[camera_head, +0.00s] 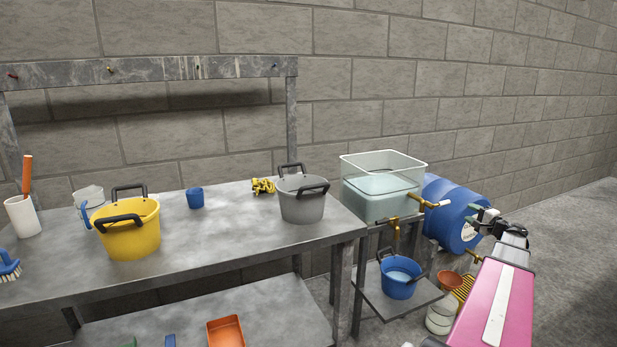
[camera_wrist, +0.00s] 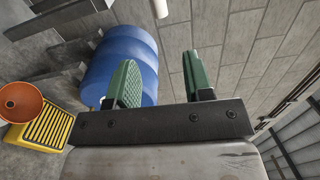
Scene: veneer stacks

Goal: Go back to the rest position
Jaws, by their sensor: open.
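My gripper (camera_head: 482,218) is at the right of the head view, at the end of my pink and grey arm. It is in front of the blue barrel (camera_head: 450,212), near the brass tap on the clear tank. In the wrist view my gripper (camera_wrist: 160,78) shows two green fingers standing wide apart with nothing between them. The blue barrel (camera_wrist: 122,52) lies beyond the left finger in that view. I cannot tell the exact gap between gripper and barrel.
A clear tank of water (camera_head: 383,186) stands on a stand with a blue bucket (camera_head: 398,284) below. The metal table (camera_head: 235,225) holds a yellow bucket (camera_head: 130,230), a grey bucket (camera_head: 302,200) and a blue cup (camera_head: 194,198). Floor at the far right is clear.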

